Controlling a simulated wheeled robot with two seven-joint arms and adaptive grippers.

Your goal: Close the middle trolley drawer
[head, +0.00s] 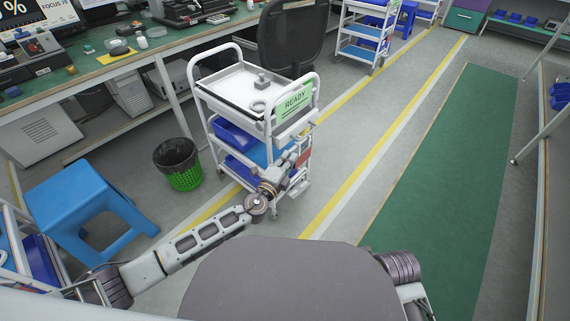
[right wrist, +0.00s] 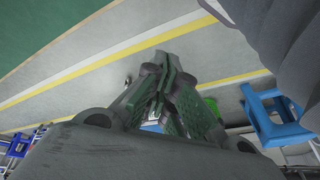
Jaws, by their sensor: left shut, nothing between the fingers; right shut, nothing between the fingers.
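The white trolley (head: 247,82) stands upright ahead of me, with a green READY sign (head: 294,101) on its near right end. Blue bins sit on its lower levels. Drawer fronts show below the sign on the right end. The middle drawer is largely hidden behind my left gripper, so I cannot tell how far it stands out. My left gripper (head: 293,161) is shut and empty, right at that end at mid-height; whether it touches the drawer is unclear. My right gripper (right wrist: 163,62) is shut and empty in the right wrist view, away from the trolley, above the floor.
A green-based waste bin (head: 184,178) stands left of the trolley, and a blue stool (head: 84,200) is nearer left. A black chair (head: 290,35) is behind the trolley. A workbench (head: 110,60) lines the left. The floor and green mat (head: 450,150) to the right are clear.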

